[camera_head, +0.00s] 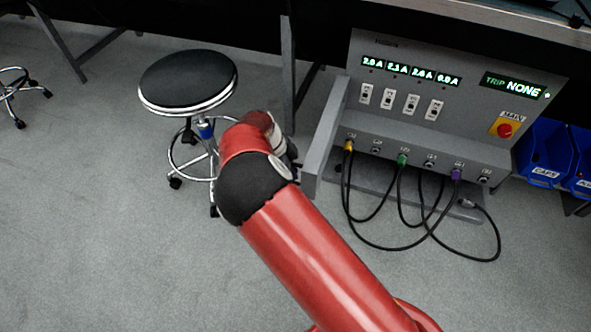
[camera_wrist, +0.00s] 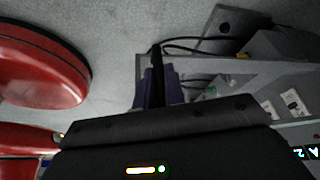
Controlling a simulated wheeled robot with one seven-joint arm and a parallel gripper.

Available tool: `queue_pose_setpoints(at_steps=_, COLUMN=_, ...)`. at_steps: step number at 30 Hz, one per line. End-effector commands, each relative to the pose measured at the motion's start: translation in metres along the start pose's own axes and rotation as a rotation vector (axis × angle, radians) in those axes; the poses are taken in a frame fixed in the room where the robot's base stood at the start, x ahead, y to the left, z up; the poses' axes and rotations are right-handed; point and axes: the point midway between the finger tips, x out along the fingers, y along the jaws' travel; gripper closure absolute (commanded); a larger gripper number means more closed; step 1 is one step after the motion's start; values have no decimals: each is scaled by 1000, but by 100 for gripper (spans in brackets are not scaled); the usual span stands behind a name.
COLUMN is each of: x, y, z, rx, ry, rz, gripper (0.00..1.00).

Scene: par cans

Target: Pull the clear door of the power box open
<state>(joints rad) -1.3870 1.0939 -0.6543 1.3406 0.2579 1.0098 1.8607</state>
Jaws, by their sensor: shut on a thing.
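The power box (camera_head: 385,150) is a grey cabinet with lit displays, white switches and a sloped socket row. Its door (camera_head: 323,142) stands out from the box's left side, seen nearly edge-on as a grey frame, so the switches are uncovered. In the wrist view the door's grey frame (camera_wrist: 225,67) runs across from the fingers to the right. My gripper (camera_wrist: 156,82) is shut at the door's free end, on a dark part that looks like its handle. In the head view my red arm hides the fingers, and the clear pane is hard to make out.
Cables (camera_head: 385,243) hang from the sockets to the floor. A black stool (camera_head: 188,80) stands left of my wrist, close to it. Blue bins (camera_head: 545,150) sit right of the box. Open grey floor (camera_head: 90,220) lies at the left.

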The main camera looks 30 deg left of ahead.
Motion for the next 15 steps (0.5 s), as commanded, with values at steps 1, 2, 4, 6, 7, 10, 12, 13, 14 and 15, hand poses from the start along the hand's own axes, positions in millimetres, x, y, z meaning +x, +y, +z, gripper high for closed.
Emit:
queue_pose_setpoints(at_steps=1, x=1, y=0, z=0, rx=-2, ry=0, rz=2, gripper=100)
queue_pose_setpoints(at_steps=2, x=1, y=0, z=0, rx=-2, ry=0, rz=2, gripper=100)
queue_pose_setpoints(at_steps=4, x=1, y=0, z=0, rx=-2, ry=0, rz=2, gripper=100)
queue_pose_setpoints(at_steps=6, x=1, y=0, z=0, rx=-2, ry=0, rz=2, gripper=100)
queue_pose_setpoints(at_steps=7, x=1, y=0, z=0, rx=-2, ry=0, rz=2, gripper=100)
queue_pose_setpoints(at_steps=10, x=1, y=0, z=0, rx=-2, ry=0, rz=1, gripper=83)
queue_pose_setpoints(at_steps=12, x=1, y=0, z=0, rx=-2, ry=0, rz=1, gripper=74)
queue_pose_setpoints(at_steps=13, x=1, y=0, z=0, rx=-2, ry=0, rz=1, gripper=70)
queue_pose_setpoints(at_steps=14, x=1, y=0, z=0, rx=-2, ry=0, rz=1, gripper=67)
queue_pose_setpoints(at_steps=15, x=1, y=0, z=0, rx=-2, ry=0, rz=1, gripper=67)
